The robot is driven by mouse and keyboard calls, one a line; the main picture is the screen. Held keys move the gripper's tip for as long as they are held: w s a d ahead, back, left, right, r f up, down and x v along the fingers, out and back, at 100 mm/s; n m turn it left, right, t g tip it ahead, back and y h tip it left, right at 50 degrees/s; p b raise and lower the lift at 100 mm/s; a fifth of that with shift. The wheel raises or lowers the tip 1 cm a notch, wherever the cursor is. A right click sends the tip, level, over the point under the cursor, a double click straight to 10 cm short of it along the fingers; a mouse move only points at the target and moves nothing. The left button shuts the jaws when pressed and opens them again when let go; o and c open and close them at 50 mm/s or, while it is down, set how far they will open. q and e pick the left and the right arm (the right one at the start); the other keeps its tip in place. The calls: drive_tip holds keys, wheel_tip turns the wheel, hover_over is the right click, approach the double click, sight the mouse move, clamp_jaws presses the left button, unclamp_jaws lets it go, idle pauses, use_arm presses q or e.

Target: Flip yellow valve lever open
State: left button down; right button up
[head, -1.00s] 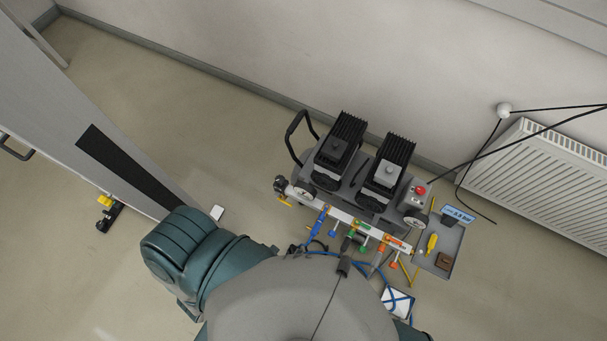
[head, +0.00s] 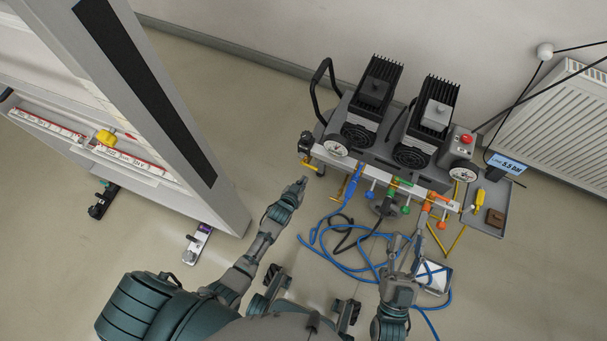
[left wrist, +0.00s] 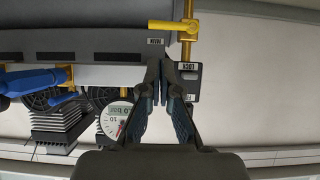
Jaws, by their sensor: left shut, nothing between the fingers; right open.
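The yellow valve lever (head: 325,161) sits at the left end of the compressor's pale manifold bar in the head view. In the left wrist view the yellow lever (left wrist: 172,25) runs sideways near the top, beside a MAIN label, and joins a yellow upright part near a LOCK label. My left gripper (head: 302,183) is shut and empty, just in front and to the left of the lever, apart from it in the head view. Its closed fingers (left wrist: 163,95) point towards the labels in the wrist view. My right gripper (head: 405,245) is open and empty over the blue hose.
The compressor (head: 385,125) stands by the wall, with blue, green and orange fittings on its bar. Blue hoses (head: 350,268) lie on the floor. A grey tray (head: 497,200) is at right. A tall panel (head: 150,95) with a yellow part (head: 106,137) stands at left.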

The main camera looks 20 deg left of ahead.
use_arm(q)
drive_tip(key=shift+w+d+r, duration=0.1)
drive_tip(key=shift+d+r, duration=0.1)
drive_tip(key=shift+r, duration=0.05)
use_arm(e)
drive_tip(key=shift+s+d+r+t, duration=0.3)
drive_tip(key=shift+s+d+r, duration=0.1)
drive_tip(key=shift+s+r, duration=0.1)
